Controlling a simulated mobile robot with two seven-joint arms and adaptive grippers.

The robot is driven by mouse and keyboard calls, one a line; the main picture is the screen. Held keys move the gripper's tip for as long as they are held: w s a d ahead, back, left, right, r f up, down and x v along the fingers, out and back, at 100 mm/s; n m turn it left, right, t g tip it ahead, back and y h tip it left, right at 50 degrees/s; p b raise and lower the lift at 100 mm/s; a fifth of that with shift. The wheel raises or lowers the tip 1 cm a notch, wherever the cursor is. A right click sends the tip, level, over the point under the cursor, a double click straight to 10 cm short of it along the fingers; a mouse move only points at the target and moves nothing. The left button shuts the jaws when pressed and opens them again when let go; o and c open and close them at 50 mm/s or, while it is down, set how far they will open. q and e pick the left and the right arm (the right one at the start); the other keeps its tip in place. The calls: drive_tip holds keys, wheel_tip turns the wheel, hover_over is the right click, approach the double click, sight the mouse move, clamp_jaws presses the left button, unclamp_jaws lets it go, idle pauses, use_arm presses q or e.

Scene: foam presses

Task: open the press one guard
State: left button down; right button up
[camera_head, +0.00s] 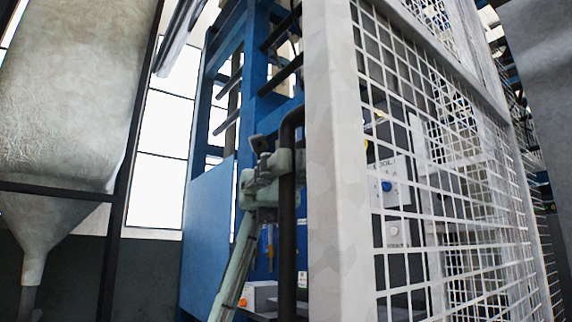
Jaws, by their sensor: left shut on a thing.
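The press one guard (338,190) is a pale framed panel of white wire mesh that fills the right half of the head view. A dark upright bar handle (287,245) stands along its left edge. My left gripper (284,176) is shut on the handle, near its upper part. The arm comes up to it from below. The fingertips are partly hidden behind the bar. The blue press frame (263,105) stands behind the guard. My right gripper is not in view.
A large pale hopper (70,90) with a dark support post (118,215) stands at the left. A blue panel (208,235) is behind my arm. Control boxes with buttons (388,186) show through the mesh. A grey surface (545,90) borders the right edge.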

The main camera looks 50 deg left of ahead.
use_arm(q)
drive_tip(key=shift+r, duration=0.1)
drive_tip(key=c, duration=1.5)
unclamp_jaws()
drive_tip(key=v, duration=1.2)
drive_tip(key=shift+w, duration=0.1)
